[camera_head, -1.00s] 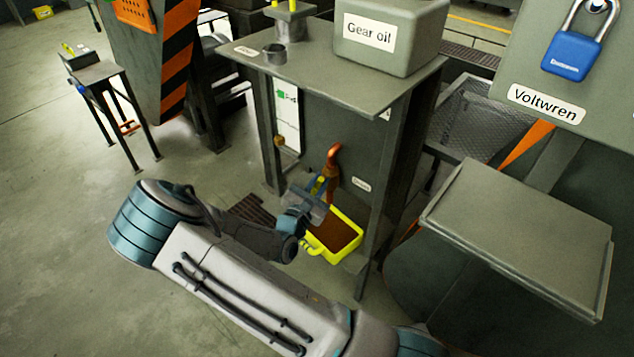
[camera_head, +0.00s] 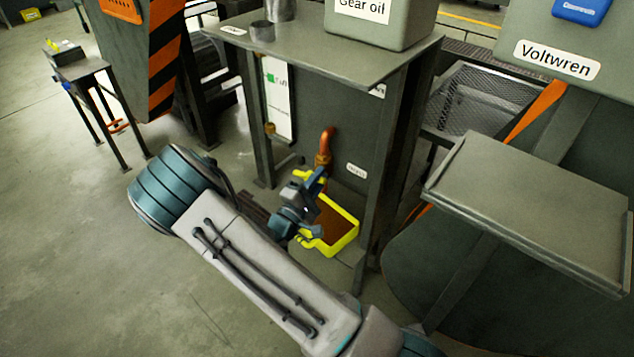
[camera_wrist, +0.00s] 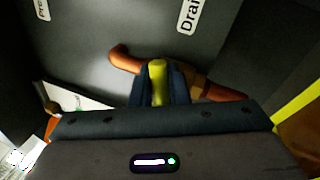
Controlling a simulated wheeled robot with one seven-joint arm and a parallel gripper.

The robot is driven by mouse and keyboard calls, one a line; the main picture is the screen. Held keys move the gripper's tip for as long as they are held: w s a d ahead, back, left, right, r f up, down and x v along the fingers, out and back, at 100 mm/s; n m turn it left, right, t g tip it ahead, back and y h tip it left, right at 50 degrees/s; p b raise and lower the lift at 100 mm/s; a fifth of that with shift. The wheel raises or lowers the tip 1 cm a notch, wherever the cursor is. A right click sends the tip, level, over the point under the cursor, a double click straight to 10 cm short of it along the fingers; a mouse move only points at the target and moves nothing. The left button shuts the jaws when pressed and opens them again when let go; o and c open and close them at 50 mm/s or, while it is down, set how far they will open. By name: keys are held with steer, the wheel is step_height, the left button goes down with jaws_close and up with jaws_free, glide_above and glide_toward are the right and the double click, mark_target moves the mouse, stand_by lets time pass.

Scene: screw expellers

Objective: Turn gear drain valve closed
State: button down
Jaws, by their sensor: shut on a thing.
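The drain valve sits on a copper pipe (camera_head: 326,142) at the front of the gear oil cabinet; the pipe also crosses the wrist view (camera_wrist: 122,60). Its yellow handle (camera_wrist: 157,72) stands between my two dark fingers in the wrist view. My gripper (camera_head: 318,177) is shut on this handle, just below the pipe bend. In the head view the gripper hides the handle and most of the valve body. A "Drain" label (camera_wrist: 188,14) shows on the panel above the valve, partly cut off.
A yellow tray (camera_head: 349,243) with brown content stands under the valve, close to my gripper. A cabinet leg (camera_head: 376,190) rises right of it. A grey box labelled "Gear oil" (camera_head: 395,25) is on top. Open floor lies left.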

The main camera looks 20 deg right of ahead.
steer(key=shift+f+m+g+h+b, duration=0.35)
steer(key=shift+m+b, duration=0.25)
steer(key=shift+m, duration=0.45)
steer(key=shift+f+m+g+h+b, duration=0.3)
steer(key=shift+m+b, duration=0.3)
steer(key=shift+m, duration=0.45)
steer(key=shift+s+r, duration=0.1)
steer(key=c, duration=1.5)
jaws_free()
steer(key=p+v, duration=0.1)
steer(key=v, duration=1.3)
steer(key=shift+d, duration=0.15)
